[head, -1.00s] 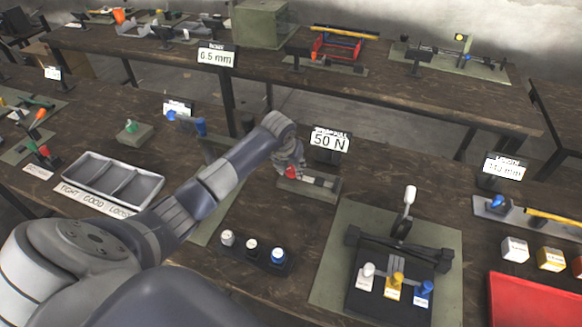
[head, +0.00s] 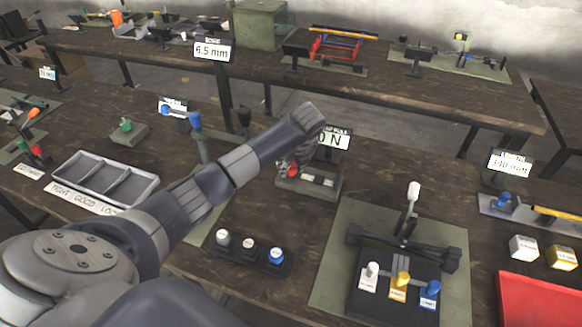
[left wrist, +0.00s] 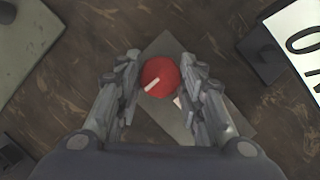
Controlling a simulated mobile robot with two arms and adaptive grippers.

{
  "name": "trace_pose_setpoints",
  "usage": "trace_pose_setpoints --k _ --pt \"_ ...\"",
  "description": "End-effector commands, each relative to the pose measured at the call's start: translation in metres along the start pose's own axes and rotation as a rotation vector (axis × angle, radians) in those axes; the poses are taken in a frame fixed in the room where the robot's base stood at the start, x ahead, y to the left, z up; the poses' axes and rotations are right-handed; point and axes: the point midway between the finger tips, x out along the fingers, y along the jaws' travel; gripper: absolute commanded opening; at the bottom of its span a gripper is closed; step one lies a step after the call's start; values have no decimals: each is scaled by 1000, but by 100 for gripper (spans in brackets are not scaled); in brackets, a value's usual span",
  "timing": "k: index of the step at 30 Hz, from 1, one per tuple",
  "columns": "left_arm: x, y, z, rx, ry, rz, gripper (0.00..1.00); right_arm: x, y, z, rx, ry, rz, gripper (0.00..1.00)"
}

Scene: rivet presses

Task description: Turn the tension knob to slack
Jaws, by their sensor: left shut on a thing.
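The red knob (head: 293,173) sits on a small grey base (head: 317,187) with a pale label strip, in the middle of the bench. In the left wrist view the knob (left wrist: 159,76) is round and carries a white pointer line slanting to the lower left. My left gripper (left wrist: 164,84) is around it, shut on it, with one finger at each side. In the head view my left arm partly hides the gripper (head: 289,168) and covers part of the display sign (head: 336,141), leaving "0 N" readable. My right gripper is not in view.
A grey sorting tray (head: 104,180) lies to the left. A row of three buttons (head: 249,248) and a press on a green mat (head: 330,275) are nearer. A red tray (head: 540,300) is at right. Bare bench lies between knob and buttons.

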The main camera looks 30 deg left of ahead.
Motion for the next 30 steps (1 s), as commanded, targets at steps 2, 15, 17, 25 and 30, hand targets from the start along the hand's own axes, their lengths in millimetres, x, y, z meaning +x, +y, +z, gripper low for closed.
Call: trace_pose_setpoints --k 2,15,17,25,30 --pt "1 0 0 -21 0 10 12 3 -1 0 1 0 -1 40" --pt "0 0 0 -56 2 23 12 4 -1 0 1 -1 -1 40" --pt "0 0 0 -56 2 23 12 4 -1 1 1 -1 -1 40" --pt "0 0 0 -55 2 22 55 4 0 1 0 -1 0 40" --pt "0 0 0 -54 1 22 55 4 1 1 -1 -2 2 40"
